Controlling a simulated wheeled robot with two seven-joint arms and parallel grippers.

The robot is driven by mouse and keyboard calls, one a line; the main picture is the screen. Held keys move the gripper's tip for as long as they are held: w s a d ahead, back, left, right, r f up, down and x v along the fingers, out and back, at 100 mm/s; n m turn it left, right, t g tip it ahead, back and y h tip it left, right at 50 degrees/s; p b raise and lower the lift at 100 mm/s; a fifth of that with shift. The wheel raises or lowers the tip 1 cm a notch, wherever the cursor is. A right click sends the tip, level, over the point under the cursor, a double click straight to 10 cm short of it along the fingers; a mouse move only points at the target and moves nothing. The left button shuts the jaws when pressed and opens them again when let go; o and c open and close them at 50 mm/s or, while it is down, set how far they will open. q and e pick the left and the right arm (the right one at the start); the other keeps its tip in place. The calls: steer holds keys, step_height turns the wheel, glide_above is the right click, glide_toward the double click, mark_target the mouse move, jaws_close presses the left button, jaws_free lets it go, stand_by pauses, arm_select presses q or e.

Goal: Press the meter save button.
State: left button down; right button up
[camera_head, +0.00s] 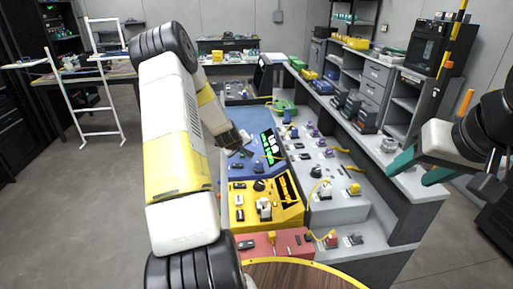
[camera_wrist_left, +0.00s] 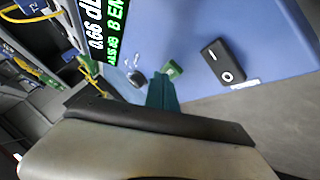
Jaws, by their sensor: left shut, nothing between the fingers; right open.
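The blue meter (camera_head: 233,168) stands on the bench with a lit green display (camera_head: 268,148). In the left wrist view its panel (camera_wrist_left: 225,25) shows a green reading (camera_wrist_left: 97,25), a small green button (camera_wrist_left: 172,69), a black rocker switch (camera_wrist_left: 223,62) and a dark knob (camera_wrist_left: 137,78). No label is readable on the green button. My left gripper (camera_head: 243,151) is shut and empty over the meter. Its teal fingertips (camera_wrist_left: 162,90) are right beside the green button; I cannot tell whether they touch it. My right gripper (camera_head: 412,170) is open and empty at the right, away from the meter.
A yellow device (camera_head: 240,212) and a red device (camera_head: 262,246) stand nearer than the meter. A grey panel (camera_head: 335,205) with several connectors lies to the right. Shelves (camera_head: 372,90) stand behind. A round wooden surface (camera_head: 300,275) is at the front. The left floor is open.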

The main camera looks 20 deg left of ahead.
mark_target(242, 155)
arm_select(q)
steer(key=shift+r, duration=0.75)
steer(key=shift+r, duration=2.55)
